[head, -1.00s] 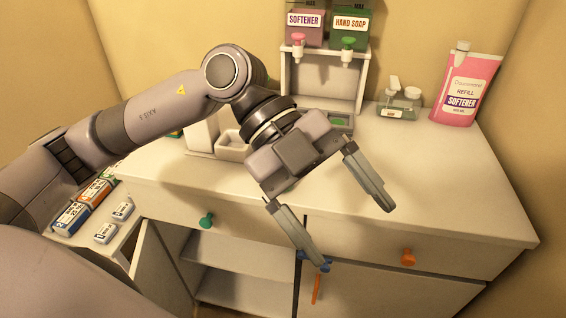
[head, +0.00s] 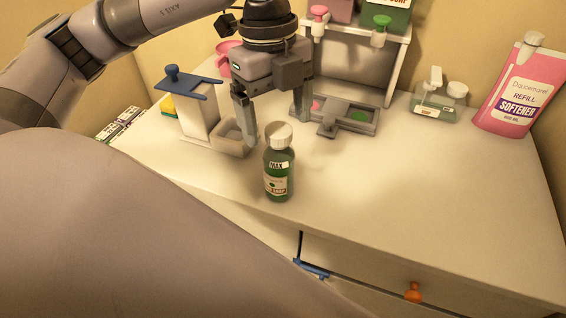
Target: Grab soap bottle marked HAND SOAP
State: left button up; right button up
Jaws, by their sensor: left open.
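A small green soap bottle (head: 279,177) with a white cap stands upright on the white counter near its front edge. Its label reads MAX, and below that a partly legible word ending in SOAP. My left gripper (head: 273,118) is open and empty, pointing down, just behind and above the bottle. Its fingers straddle the space behind the cap; I cannot tell whether either touches it. My right gripper is not in view.
A pink softener refill pouch (head: 512,88) stands at the far right. Behind the gripper is a dispenser stand (head: 398,65) with a tray. A white box with a blue lid (head: 186,82) stands left. The counter's right front is clear.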

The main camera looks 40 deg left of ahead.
aim_at(279, 129)
pick_arm(q)
jog(key=f, duration=0.4)
jog(key=shift+s+d+f, duration=0.1)
jog(key=shift+d+f, duration=0.2)
jog(key=shift+f, duration=0.1)
grip_shut()
jog(key=shift+r, duration=0.1)
